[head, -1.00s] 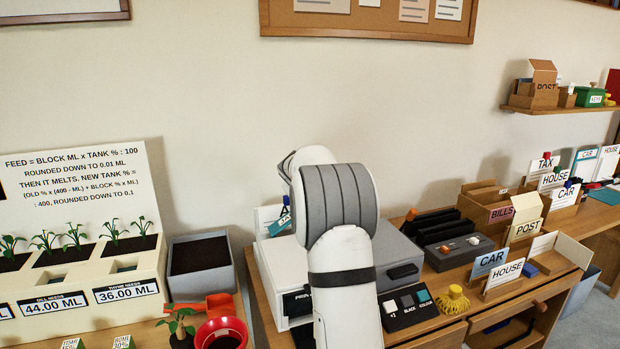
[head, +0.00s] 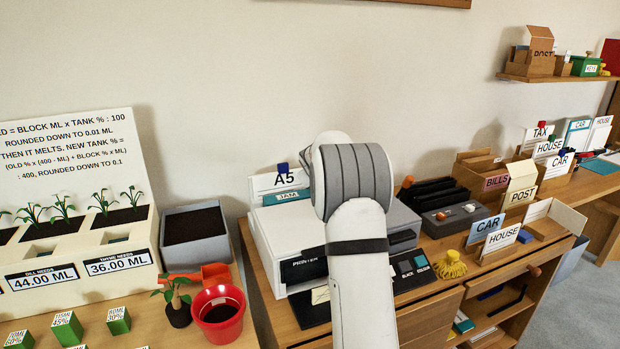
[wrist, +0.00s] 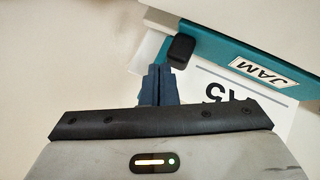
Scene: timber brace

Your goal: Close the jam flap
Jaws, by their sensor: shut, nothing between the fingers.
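The white printer (head: 270,237) stands on the wooden desk, partly hidden by my arm. The teal jam flap (wrist: 220,52), labelled JAM, appears raised at the printer's back; it also shows in the head view (head: 267,200). A black knob (wrist: 181,48) sits at the flap's end in the wrist view. My gripper (wrist: 158,70) is shut and empty, its dark blue fingertips just beside and below the knob in the picture. I cannot tell whether they touch. In the head view my arm hides most of the gripper.
A white A5 card (head: 262,183) stands behind the flap. A black button panel (head: 412,272) and a yellow tassel-like object (head: 451,265) lie right of my arm. Card holders stand farther right. A red pot (head: 218,312) and a grey planter (head: 194,246) stand left.

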